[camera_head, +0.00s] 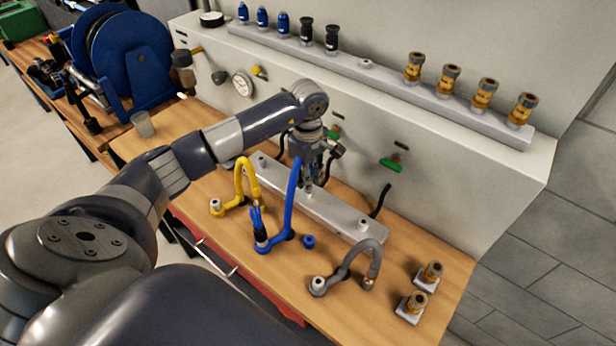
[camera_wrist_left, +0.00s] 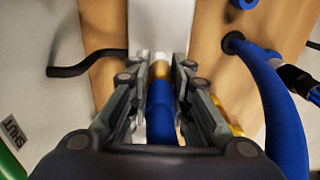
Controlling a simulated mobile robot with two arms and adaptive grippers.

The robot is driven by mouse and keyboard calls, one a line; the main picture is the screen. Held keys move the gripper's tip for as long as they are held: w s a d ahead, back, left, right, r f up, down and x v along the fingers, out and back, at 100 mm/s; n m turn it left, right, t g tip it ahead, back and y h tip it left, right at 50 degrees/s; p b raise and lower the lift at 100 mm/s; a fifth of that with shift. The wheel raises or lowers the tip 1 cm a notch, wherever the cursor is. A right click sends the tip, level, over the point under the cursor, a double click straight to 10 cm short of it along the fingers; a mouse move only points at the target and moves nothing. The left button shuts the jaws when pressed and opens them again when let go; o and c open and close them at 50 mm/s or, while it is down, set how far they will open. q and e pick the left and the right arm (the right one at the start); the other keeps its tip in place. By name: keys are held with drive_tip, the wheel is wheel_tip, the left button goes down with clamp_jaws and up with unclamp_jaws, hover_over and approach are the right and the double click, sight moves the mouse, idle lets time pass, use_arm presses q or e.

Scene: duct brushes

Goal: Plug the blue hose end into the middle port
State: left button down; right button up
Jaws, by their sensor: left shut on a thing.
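The blue hose (camera_head: 292,205) rises from the bench and arches to my left gripper (camera_head: 311,180). In the left wrist view my left gripper (camera_wrist_left: 160,95) is shut on the blue hose end (camera_wrist_left: 160,112), whose brass tip (camera_wrist_left: 159,70) points away between the fingers. The light grey port bar (camera_head: 335,213) lies on the bench under the gripper. The middle port (camera_head: 309,188) shows just below the fingers. In the left wrist view the brass tip lines up with a pale fitting on the bar; I cannot tell whether it is inserted. My right gripper is out of view.
A yellow hose (camera_head: 240,180) stands left of the blue one and a grey hose (camera_head: 372,262) to the right. A blue cap (camera_head: 309,241) lies by the bar. Brass fittings (camera_head: 431,274) sit at the bench's right end. The panel (camera_head: 440,145) rises close behind.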

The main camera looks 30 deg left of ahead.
use_arm(q)
drive_tip(key=shift+f, duration=0.2)
drive_tip(key=c, duration=1.4)
unclamp_jaws()
drive_tip(key=shift+o, duration=0.2)
drive_tip(key=shift+r, duration=0.1)
wheel_tip(320, 180, up, 12)
